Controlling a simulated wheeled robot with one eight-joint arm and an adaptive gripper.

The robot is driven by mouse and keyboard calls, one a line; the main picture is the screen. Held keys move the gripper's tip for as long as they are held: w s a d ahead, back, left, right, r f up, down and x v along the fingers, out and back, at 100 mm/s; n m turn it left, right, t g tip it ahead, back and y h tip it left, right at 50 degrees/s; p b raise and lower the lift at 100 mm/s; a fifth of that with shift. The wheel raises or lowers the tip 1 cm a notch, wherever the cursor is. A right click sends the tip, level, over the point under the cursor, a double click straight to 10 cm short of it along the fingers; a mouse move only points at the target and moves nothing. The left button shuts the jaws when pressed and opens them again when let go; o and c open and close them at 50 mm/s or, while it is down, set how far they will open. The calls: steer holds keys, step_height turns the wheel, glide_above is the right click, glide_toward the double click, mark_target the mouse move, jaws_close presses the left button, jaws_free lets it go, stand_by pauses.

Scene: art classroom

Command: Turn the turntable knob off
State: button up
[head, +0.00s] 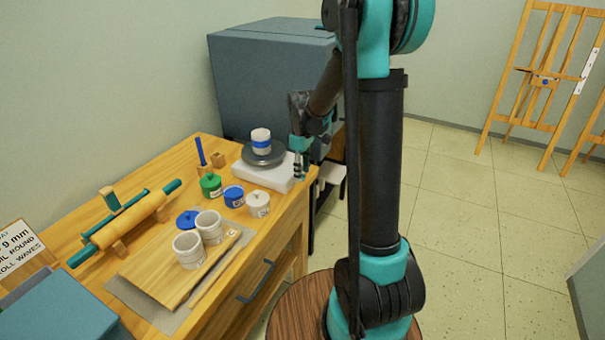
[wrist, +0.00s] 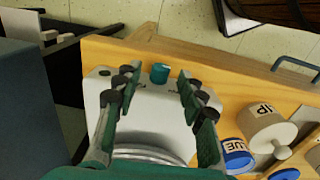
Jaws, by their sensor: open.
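The turntable has a white base (head: 262,176) and a round dark wheel (head: 277,157), and stands at the far right end of the wooden table. A white jar with a blue band (head: 261,141) sits on the wheel. In the wrist view the teal knob (wrist: 160,73) sticks out near the edge of the white base (wrist: 154,105). My gripper (wrist: 157,80) is open, with one finger on each side of the knob and visible gaps between. In the head view my gripper (head: 300,168) is at the base's right end and the knob cannot be made out there.
Green (head: 211,185), blue (head: 234,196) and white (head: 258,204) jars stand just in front of the turntable. A blue-grey cabinet (head: 265,85) rises behind it. A rolling pin (head: 130,221), cups (head: 188,250) and boards fill the nearer table. Floor at the right is clear.

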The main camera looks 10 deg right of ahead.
steer(key=shift+f, duration=0.7)
steer(key=shift+c, duration=0.3)
jaws_close()
steer(key=shift+s+a+t+h, duration=0.15)
steer(key=shift+s+t+h, duration=0.1)
steer(key=shift+t+h, duration=0.35)
steer(key=shift+t, duration=0.6)
steer(key=shift+o, duration=0.3)
jaws_free()
steer(key=shift+r, duration=0.1)
